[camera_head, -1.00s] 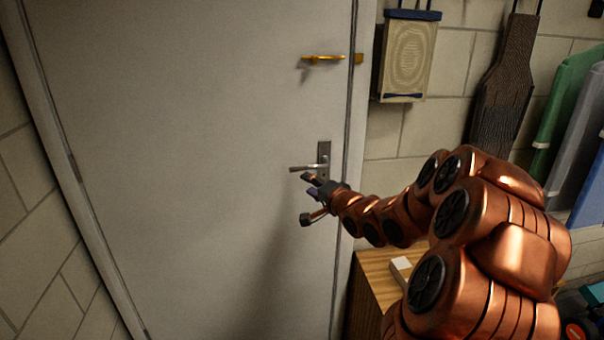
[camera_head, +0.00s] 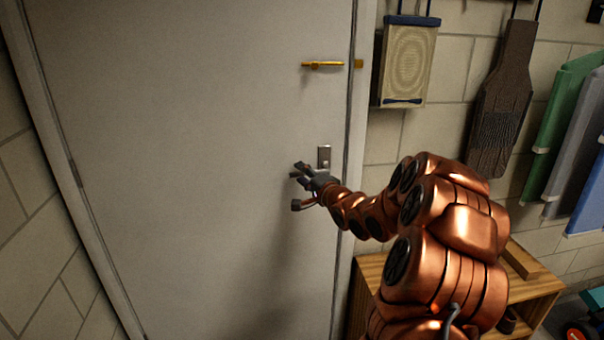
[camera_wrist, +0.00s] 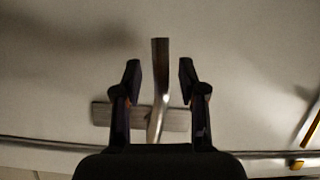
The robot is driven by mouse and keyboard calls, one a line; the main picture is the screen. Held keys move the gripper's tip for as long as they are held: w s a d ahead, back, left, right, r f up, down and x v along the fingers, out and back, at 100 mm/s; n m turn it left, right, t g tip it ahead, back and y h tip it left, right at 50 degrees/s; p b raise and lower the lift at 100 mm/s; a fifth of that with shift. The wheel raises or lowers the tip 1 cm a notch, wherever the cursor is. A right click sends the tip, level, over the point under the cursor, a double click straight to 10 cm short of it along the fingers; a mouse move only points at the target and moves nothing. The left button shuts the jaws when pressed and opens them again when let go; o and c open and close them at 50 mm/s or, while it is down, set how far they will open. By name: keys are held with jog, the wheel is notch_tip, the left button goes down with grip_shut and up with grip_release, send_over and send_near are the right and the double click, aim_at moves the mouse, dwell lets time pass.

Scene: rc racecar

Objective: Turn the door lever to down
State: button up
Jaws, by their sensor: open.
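The metal door lever (camera_wrist: 161,72) sticks out between the two dark fingers of my gripper (camera_wrist: 160,78) in the wrist view. A finger stands on each side of it, with a gap showing on both sides. Its backplate (camera_wrist: 178,120) lies on the door behind the fingers. In the head view, my gripper (camera_head: 298,187) is open at the lever, just below and left of the visible top of the backplate (camera_head: 324,154). It hides most of the lever there, so I cannot tell the lever's angle from that view. The grey door (camera_head: 190,130) looks shut.
A yellow bolt (camera_head: 322,65) sits above the lever. A wooden shelf unit (camera_head: 540,285) stands below. The door's left side is clear.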

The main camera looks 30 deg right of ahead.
jog(key=shift+w, duration=0.25)
grip_shut()
dwell(0.6)
